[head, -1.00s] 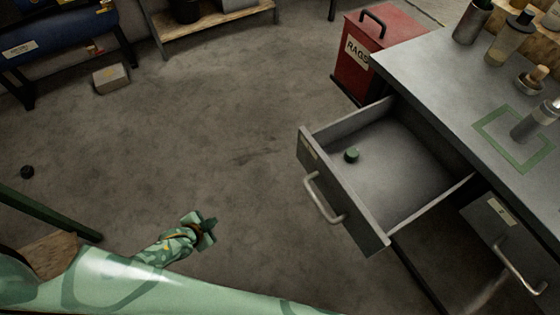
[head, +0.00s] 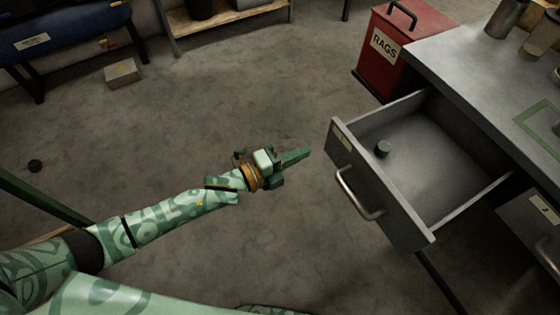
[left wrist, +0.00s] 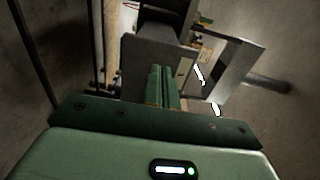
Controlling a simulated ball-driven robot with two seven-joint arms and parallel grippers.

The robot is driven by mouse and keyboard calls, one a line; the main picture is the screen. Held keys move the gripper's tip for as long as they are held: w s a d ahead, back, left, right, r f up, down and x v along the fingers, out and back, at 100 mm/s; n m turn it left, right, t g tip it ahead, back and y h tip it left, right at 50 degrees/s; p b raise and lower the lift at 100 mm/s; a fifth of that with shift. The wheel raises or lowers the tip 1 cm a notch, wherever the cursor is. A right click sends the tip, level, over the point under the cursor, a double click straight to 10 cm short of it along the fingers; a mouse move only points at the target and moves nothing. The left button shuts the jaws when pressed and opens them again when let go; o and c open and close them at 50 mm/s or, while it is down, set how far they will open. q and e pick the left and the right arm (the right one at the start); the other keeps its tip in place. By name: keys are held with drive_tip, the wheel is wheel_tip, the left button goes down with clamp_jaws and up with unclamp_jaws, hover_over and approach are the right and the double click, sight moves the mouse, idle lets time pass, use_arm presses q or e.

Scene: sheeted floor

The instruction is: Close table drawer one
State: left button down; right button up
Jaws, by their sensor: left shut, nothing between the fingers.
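The grey table drawer (head: 408,222) stands pulled out from the table (head: 475,85), with a bar handle (head: 357,196) on its front. A small green round object (head: 383,149) lies inside it. My left gripper (head: 303,154) is shut and empty, a little left of the drawer front in the head view and apart from its handle. Its closed green fingers also show in the left wrist view (left wrist: 164,88). My right gripper is in no view.
A second drawer front (head: 532,222) marked 2 sits right of the open one. A red RAGS bin (head: 379,72) stands behind the open drawer.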

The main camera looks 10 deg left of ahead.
sight(331, 140)
use_arm(q)
drive_tip(key=b+x, duration=0.1)
drive_tip(key=x, duration=0.3)
drive_tip(key=shift+w+d+f, duration=0.15)
drive_tip(key=shift+w+d, duration=0.05)
drive_tip(key=shift+w+d+b, duration=0.3)
drive_tip(key=shift+w+d, duration=0.1)
drive_tip(key=shift+d, duration=0.1)
drive_tip(key=shift+r, duration=0.2)
